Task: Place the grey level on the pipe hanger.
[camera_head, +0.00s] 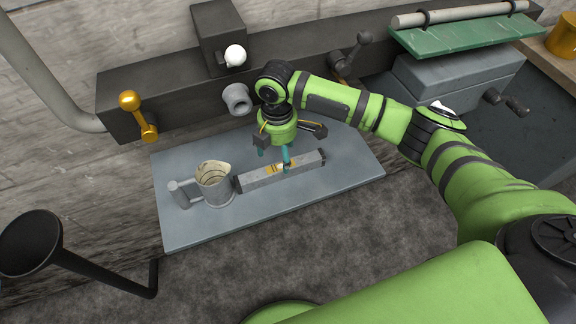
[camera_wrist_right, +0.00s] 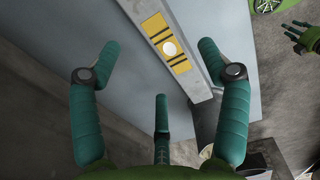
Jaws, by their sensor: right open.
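The grey level (camera_head: 258,178), a long bar with a yellow panel, lies on a blue-grey table (camera_head: 190,232). My right gripper (camera_head: 274,161) is above its middle, open and empty, with teal fingers pointing down. In the right wrist view the level (camera_wrist_right: 192,72) runs diagonally between the spread fingers (camera_wrist_right: 157,52). At the back right, a pale pipe (camera_head: 465,13) sits in dark brackets above a green board (camera_head: 470,37); I cannot tell for sure whether this is the pipe hanger. A small green hand, likely my left gripper (camera_wrist_right: 293,33), shows at the wrist view's edge; its state is unclear.
A grey measuring jug (camera_head: 216,186) stands left of the level. Behind the table, a dark beam carries a gold lever (camera_head: 137,112), a white-knobbed box (camera_head: 218,35) and a grey pipe stub (camera_head: 236,98). A grey vise-like block (camera_head: 455,82) is at right. A black funnel shape (camera_head: 32,245) is at left.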

